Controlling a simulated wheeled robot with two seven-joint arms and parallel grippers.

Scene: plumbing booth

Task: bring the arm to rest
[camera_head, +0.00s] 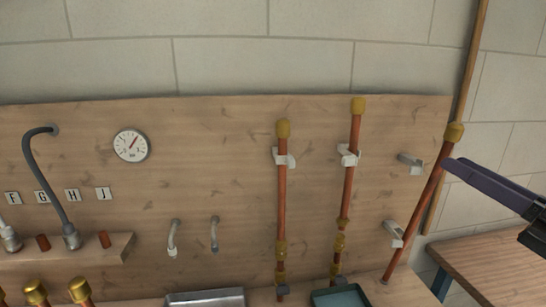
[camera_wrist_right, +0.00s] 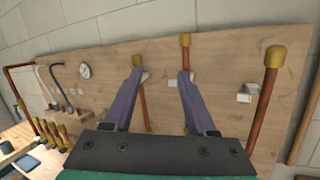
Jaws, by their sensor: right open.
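My right gripper (camera_head: 452,168) comes in from the right edge in the head view, its dark purple finger appearing just beside the upper part of the right copper pipe (camera_head: 418,215). In the right wrist view its two fingers (camera_wrist_right: 160,80) are spread apart with nothing held between them. That pipe (camera_wrist_right: 263,110) stands to the right of the fingers there. It has a brass cap and leans, apart from two white clips (camera_head: 410,163) on the board. My left gripper is not in view.
Two more copper pipes, a left one (camera_head: 282,205) and a middle one (camera_head: 348,190), stand in clips on the wooden board (camera_head: 200,130). A gauge (camera_head: 131,145) and a grey hose (camera_head: 45,180) are at left. A wooden table (camera_head: 490,262) is at lower right, and a tray (camera_head: 205,299) is below.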

